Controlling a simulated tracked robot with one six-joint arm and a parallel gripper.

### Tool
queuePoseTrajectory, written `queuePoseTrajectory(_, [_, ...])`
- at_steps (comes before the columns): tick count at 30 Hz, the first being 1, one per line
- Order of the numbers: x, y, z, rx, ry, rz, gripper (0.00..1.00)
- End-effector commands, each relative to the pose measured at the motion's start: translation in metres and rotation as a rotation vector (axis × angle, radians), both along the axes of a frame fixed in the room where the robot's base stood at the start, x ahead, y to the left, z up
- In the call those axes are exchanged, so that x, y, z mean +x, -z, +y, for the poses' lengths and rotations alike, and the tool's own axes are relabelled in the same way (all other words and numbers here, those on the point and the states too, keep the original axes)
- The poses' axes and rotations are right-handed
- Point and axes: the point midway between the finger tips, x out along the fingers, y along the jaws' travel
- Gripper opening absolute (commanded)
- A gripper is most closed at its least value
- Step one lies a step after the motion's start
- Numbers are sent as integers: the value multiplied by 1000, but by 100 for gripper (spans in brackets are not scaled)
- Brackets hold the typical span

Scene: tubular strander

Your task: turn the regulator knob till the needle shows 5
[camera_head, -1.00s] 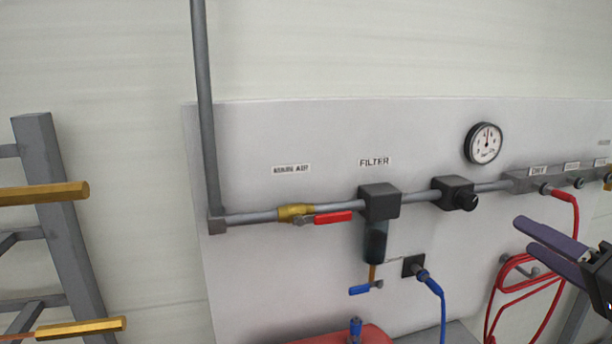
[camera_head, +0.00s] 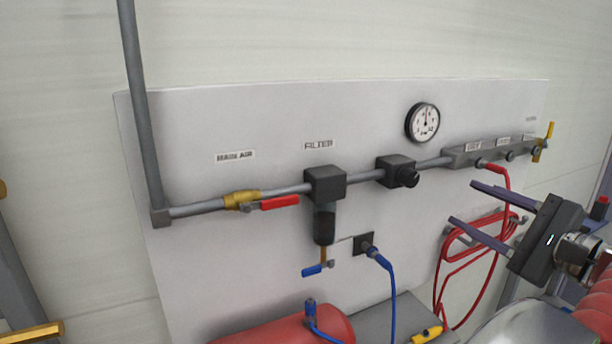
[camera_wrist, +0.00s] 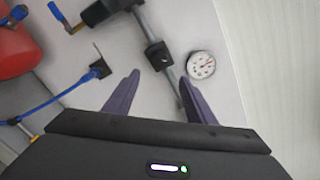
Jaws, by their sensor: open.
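The regulator is a black block on the grey pipe, with a round black knob (camera_head: 406,177) on its front. The knob also shows in the wrist view (camera_wrist: 157,57), just beyond my fingertips and between their lines. The white round gauge (camera_head: 423,122) hangs above and right of it, and it shows in the wrist view (camera_wrist: 201,65) too. Its needle points about straight up in the head view; the numbers are too small to read. My gripper (camera_head: 462,202) is open and empty, to the right of and below the knob, apart from it. Its purple fingers point toward the panel.
Left of the regulator are the filter (camera_head: 325,200) and a red-handled valve (camera_head: 272,203). A grey manifold (camera_head: 490,152) with a red hose (camera_head: 500,175) is at right. Below are a blue hose (camera_head: 390,290) and a red tank (camera_head: 290,328). Open space lies before the knob.

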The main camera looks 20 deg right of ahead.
Motion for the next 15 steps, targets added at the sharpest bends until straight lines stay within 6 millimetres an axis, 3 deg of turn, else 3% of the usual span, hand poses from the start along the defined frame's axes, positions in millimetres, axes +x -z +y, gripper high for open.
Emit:
queuePoseTrajectory(6, [0,-1,2,191,-9,13,50])
queuePoseTrajectory(15, [0,-1,2,213,-8,15,50])
